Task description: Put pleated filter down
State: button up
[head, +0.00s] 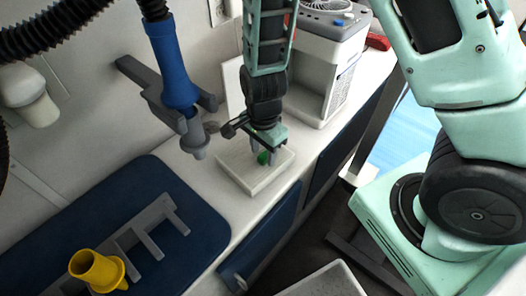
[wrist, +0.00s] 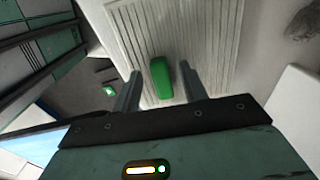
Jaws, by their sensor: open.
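The pleated filter (head: 254,178) is a white, flat, square panel lying on the light counter. Its ribbed face (wrist: 209,45) fills the upper middle of the wrist view. A green tab (wrist: 160,77) stands on that face and also shows in the head view (head: 263,158). My gripper (head: 257,151) is right above the filter. In the wrist view my gripper's two fingers (wrist: 161,84) are apart, one on each side of the green tab, with visible gaps. Whether the fingertips touch the filter is hard to tell.
A white appliance with a fan top (head: 327,62) stands behind the filter. A blue nozzle (head: 174,60) hangs in a grey holder to the left. A blue mat (head: 190,205) bears a grey rack (head: 151,242) and a yellow funnel-like piece (head: 97,268). A white bin (head: 325,284) is at lower right.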

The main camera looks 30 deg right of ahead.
notch_tip(320, 180, up, 6)
jog(key=shift+r+p, duration=0.15)
jog(key=shift+p, duration=0.35)
jog(key=s+a+r+n, duration=0.3)
jog(key=s+r+n, duration=0.4)
jog(key=n, duration=0.4)
jog(key=s+a+r+n, duration=0.3)
jog(key=s+r+n, duration=0.4)
jog(key=s+n, duration=0.2)
jog(key=shift+n+y, duration=0.3)
jog(key=shift+n, duration=0.8)
jog(key=shift+o, duration=0.5)
jog(key=shift+a, duration=0.15)
